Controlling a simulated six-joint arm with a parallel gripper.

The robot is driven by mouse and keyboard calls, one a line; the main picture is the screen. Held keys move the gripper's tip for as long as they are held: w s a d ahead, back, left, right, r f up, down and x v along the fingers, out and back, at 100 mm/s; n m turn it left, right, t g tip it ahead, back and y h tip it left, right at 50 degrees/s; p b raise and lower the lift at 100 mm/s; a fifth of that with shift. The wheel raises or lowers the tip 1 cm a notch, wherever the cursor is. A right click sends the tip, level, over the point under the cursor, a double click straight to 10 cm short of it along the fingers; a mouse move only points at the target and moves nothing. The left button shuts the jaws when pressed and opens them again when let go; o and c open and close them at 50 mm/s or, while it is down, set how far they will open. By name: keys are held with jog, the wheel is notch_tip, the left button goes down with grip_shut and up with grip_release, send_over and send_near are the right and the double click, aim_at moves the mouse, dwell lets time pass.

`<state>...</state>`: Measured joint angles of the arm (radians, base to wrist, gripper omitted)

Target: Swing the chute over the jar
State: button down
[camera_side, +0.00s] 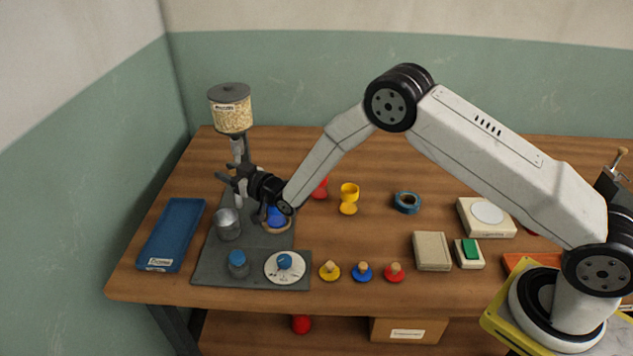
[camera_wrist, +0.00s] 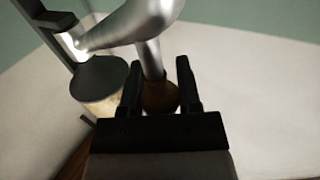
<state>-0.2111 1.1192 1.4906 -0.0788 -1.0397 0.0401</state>
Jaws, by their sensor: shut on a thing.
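The chute (camera_side: 240,192) is a pale metal tube hanging below the grain hopper (camera_side: 230,108). In the wrist view the chute (camera_wrist: 152,58) is a shiny bent pipe with a brown round knob (camera_wrist: 160,97) at its end. My gripper (camera_side: 232,177) is at the chute under the hopper, its fingertips partly lost against it. In the wrist view my gripper (camera_wrist: 159,82) has a finger on each side of the knob and is shut on it. A grey open-topped jar (camera_side: 228,225) stands on the dark mat, just below and left of the chute's lower end.
The dark mat (camera_side: 212,268) also holds a small blue-topped container (camera_side: 238,263), a white dial (camera_side: 285,267) and a blue object in a wooden ring (camera_side: 276,217). A blue tray (camera_side: 173,234) lies left.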

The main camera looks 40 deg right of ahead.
jog(key=s+d+n+g+y, duration=0.3)
jog(key=d+n+g+y, duration=0.3)
jog(key=y, duration=0.3)
jog(key=shift+d+n, duration=0.5)
jog(key=shift+w+d, duration=0.1)
jog(key=shift+c, duration=1.6)
grip_release()
jog(key=v, duration=0.7)
jog(key=shift+s+d, duration=0.3)
jog(key=shift+r, duration=0.15)
